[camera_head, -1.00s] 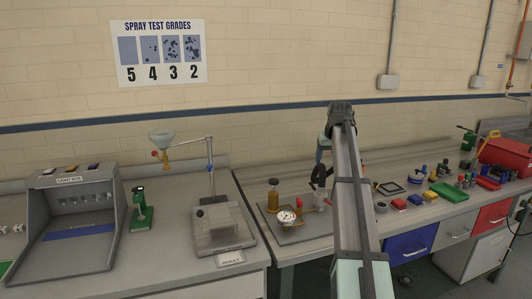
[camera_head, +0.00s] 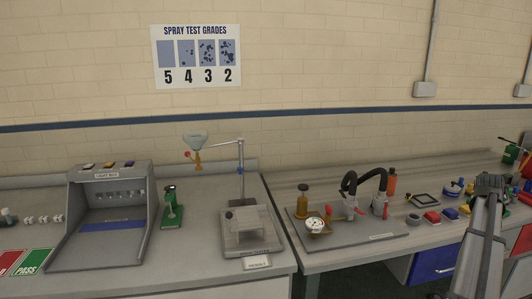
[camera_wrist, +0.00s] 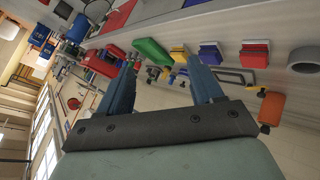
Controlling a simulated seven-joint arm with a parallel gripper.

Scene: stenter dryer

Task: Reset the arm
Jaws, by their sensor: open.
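My gripper shows in the wrist view (camera_wrist: 160,88) with its two blue-grey fingers apart and nothing between them. In the head view my arm (camera_head: 484,230) reaches up at the right side, over the right part of the bench; the fingers cannot be made out there. In the wrist view the bench and its small objects appear tilted, beyond the fingers. My gripper touches nothing that I can see.
The spray stand with funnel (camera_head: 195,141), light box (camera_head: 107,175) and green device (camera_head: 171,207) stand on the left bench (camera_head: 195,270). A pressure gauge (camera_head: 315,225) and black hose (camera_head: 362,178) stand mid-bench. Small coloured blocks (camera_head: 432,217) lie near my arm.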

